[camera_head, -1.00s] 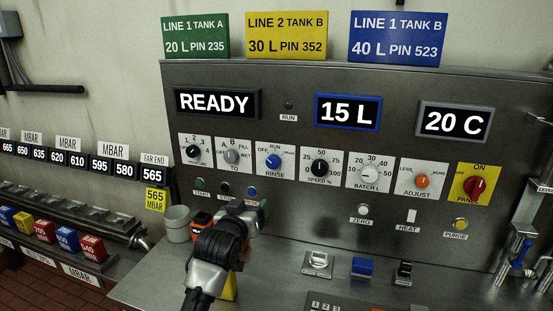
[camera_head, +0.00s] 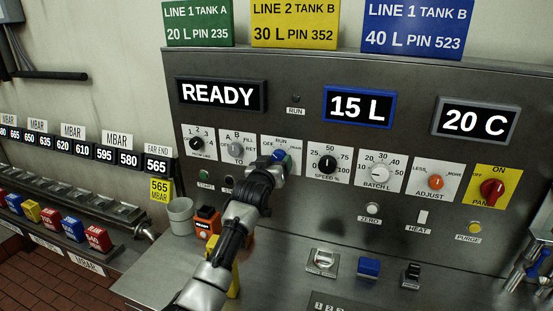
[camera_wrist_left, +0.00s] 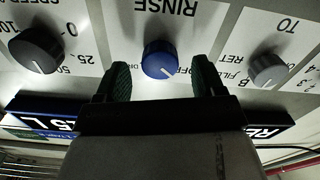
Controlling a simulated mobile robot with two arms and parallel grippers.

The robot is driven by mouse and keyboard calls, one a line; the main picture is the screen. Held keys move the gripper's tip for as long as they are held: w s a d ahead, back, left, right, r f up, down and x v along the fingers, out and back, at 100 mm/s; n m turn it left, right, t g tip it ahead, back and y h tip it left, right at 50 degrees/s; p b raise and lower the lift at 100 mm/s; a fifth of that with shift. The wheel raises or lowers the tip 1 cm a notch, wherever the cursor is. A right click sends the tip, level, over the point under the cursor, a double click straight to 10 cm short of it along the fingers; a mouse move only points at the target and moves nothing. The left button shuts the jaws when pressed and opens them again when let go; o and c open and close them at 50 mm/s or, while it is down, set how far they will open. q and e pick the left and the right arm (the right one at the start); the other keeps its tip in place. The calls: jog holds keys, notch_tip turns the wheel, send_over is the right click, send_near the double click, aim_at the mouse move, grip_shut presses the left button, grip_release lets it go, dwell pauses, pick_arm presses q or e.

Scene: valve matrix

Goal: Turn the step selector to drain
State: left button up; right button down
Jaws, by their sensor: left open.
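The step selector is a blue knob (camera_head: 279,155) on a white plate with OFF, RUN, DRAIN and RINSE marks, on the steel panel. In the left wrist view the blue knob (camera_wrist_left: 159,60) appears upside down, its white pointer line towards the OFF mark. My left gripper (camera_head: 273,163) is at the knob in the head view and covers much of its plate. In the left wrist view its two dark green fingers (camera_wrist_left: 161,80) are open, one on each side of the knob, with gaps showing. Whether the fingertips reach past the knob's face is unclear. My right gripper is out of view.
A grey knob (camera_head: 236,149) is on the left and a black speed knob (camera_head: 327,164) on the right, both close to the gripper. A grey cup (camera_head: 180,217) and an orange-black device (camera_head: 207,221) stand on the bench near my arm. Switches (camera_head: 369,267) sit front right.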

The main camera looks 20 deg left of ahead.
pick_arm(q)
jog(key=shift+w, duration=0.65)
jog(key=shift+c, duration=1)
jog(key=c, duration=0.7)
